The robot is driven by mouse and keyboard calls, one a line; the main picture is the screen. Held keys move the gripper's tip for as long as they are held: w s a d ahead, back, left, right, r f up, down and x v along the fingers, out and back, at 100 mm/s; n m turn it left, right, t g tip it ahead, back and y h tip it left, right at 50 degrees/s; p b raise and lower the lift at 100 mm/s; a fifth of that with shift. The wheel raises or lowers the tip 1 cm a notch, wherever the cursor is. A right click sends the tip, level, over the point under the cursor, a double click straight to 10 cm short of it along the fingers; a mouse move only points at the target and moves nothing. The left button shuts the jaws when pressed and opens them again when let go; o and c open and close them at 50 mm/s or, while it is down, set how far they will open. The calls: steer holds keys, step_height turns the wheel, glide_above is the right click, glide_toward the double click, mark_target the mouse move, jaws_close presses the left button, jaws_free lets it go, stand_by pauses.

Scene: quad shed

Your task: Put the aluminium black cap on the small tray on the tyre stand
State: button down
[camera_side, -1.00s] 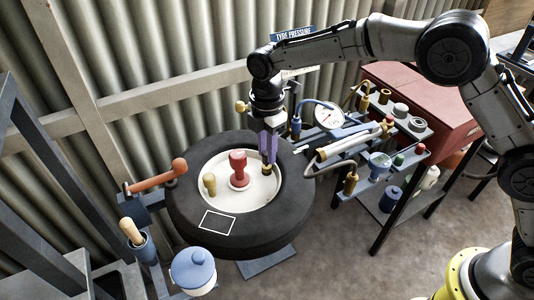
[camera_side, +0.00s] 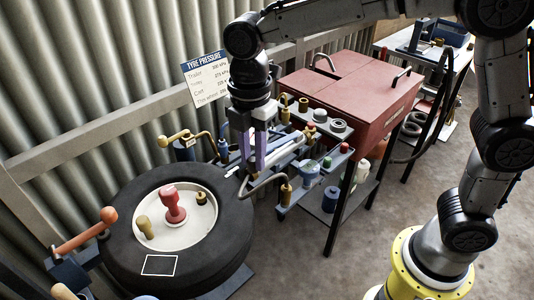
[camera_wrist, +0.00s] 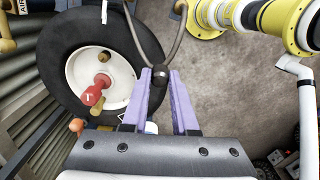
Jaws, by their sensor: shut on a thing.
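My gripper (camera_side: 251,165) has purple fingers and hangs to the right of the tyre, by the tool rack. In the wrist view my gripper (camera_wrist: 160,78) is shut on a small dark cap (camera_wrist: 161,72), held between the fingertips. I cannot make out this cap clearly in the side view.
The rack (camera_side: 322,165) with several caps and tools stands close by my gripper. A bent hose (camera_side: 262,184) lies between rack and tyre. A red chest (camera_side: 350,90) stands behind. An orange-handled lever (camera_side: 85,235) is at the tyre's left. A white outlined square (camera_side: 159,265) marks the tyre.

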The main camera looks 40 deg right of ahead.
steer(key=shift+s+d+f, duration=0.1)
steer(key=shift+s+f, duration=0.1)
steer(key=s+d+f+m, duration=0.1)
steer(key=s+d+m, duration=0.45)
steer(key=d, duration=0.75)
steer(key=s+d+f+m, duration=0.1)
steer(key=s+d+m, duration=0.2)
steer(key=s+d, duration=0.75)
glide_toward(336, 159)
steer(key=shift+s+a+f, duration=0.2)
steer(key=shift+s+f, duration=0.3)
steer(key=shift+s, duration=0.15)
steer(key=shift+w+d+f, duration=0.1)
steer(key=shift+w+f, duration=0.3)
steer(key=shift+f, duration=0.05)
steer(key=shift+w+d+f, duration=0.1)
steer(key=shift+w+f, duration=0.1)
steer(key=shift+f, duration=0.8)
steer(key=shift+w+d+f, duration=0.1)
steer(key=shift+w+f, duration=0.05)
steer(key=shift+f, duration=0.85)
steer(key=shift+f, duration=0.15)
